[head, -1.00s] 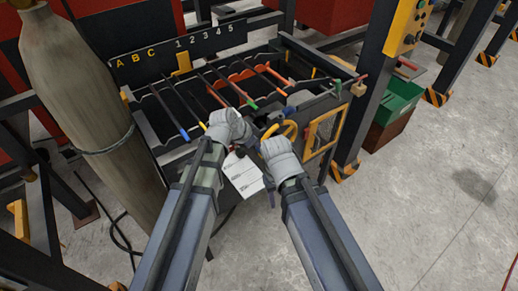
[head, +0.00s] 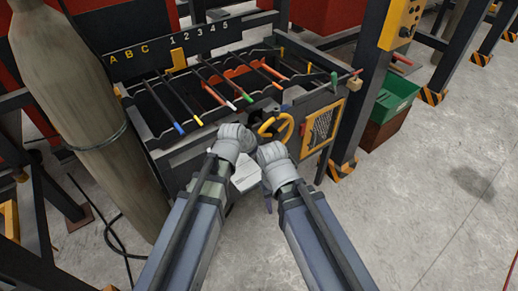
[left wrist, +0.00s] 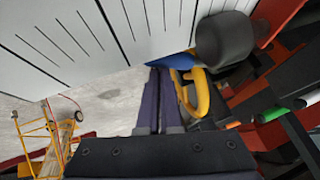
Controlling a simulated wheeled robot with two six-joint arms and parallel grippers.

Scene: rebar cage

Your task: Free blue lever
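The blue lever looks to be the leftmost dark rod in the rack, with a blue tip (head: 178,128) at the near edge in the head view. My left gripper (left wrist: 160,70) has its two dark fingers close together in the left wrist view. A blue part (left wrist: 180,62) shows just behind the fingertips; I cannot tell what it belongs to or whether it touches them. In the head view my left wrist is right of and below the blue tip, apart from it. My right wrist is beside the yellow handwheel (head: 277,127); its fingers are hidden.
Neighbouring rods end in yellow (head: 198,122), white (head: 231,106) and green (head: 248,98) tips. A white lined sheet (head: 246,175) is by my wrists, large in the left wrist view (left wrist: 90,40). A gas cylinder (head: 65,90) stands left. Open floor (head: 430,180) lies right.

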